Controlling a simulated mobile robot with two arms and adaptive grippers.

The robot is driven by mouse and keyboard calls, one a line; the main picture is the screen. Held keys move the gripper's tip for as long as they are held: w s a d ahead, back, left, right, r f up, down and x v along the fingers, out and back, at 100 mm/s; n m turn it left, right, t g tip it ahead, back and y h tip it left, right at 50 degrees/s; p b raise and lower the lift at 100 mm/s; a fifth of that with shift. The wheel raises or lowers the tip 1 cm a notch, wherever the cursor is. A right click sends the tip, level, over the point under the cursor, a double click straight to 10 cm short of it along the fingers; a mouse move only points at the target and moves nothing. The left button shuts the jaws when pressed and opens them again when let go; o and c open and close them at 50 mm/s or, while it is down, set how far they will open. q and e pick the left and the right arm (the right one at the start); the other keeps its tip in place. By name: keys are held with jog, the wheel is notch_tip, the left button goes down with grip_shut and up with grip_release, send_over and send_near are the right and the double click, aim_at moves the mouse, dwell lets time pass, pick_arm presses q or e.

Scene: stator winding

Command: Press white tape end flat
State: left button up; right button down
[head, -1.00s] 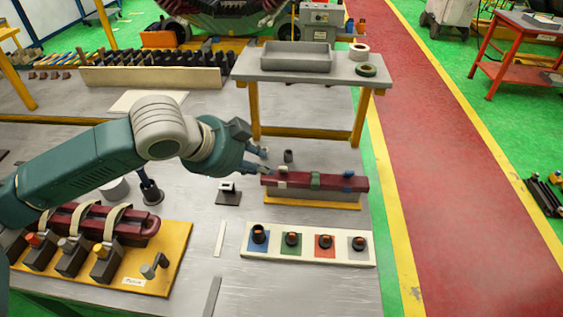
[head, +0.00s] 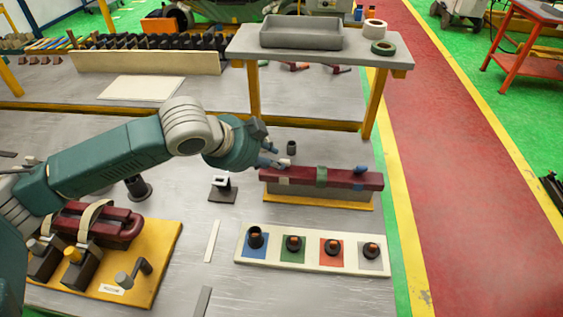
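A dark red bar (head: 340,179) lies on a grey block with a yellow base. It carries bands of white tape (head: 284,181), green tape (head: 321,177) and blue tape (head: 360,187). The white band is near the bar's left end. My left gripper (head: 277,156) is at that end, its fingers apart and nothing seen between them. The lower fingertip is at the bar's top edge by the white band; I cannot tell if it touches. The top of the white band and its tape end are partly hidden by the fingertip. My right gripper is out of view.
A white strip (head: 310,262) with several coloured squares and dark round parts lies in front. A raised grey shelf (head: 240,46) with a tray and tape rolls stands behind. A yellow board (head: 165,254) with a strapped red coil is at left. A small dark stand (head: 222,194) is nearby.

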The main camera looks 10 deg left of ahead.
pick_arm(q)
jog(key=p+x, duration=0.1)
jog(key=x, duration=0.5)
jog(key=shift+w+d+f, duration=0.1)
jog(key=shift+f, duration=0.1)
jog(key=shift+c, duration=0.3)
grip_shut()
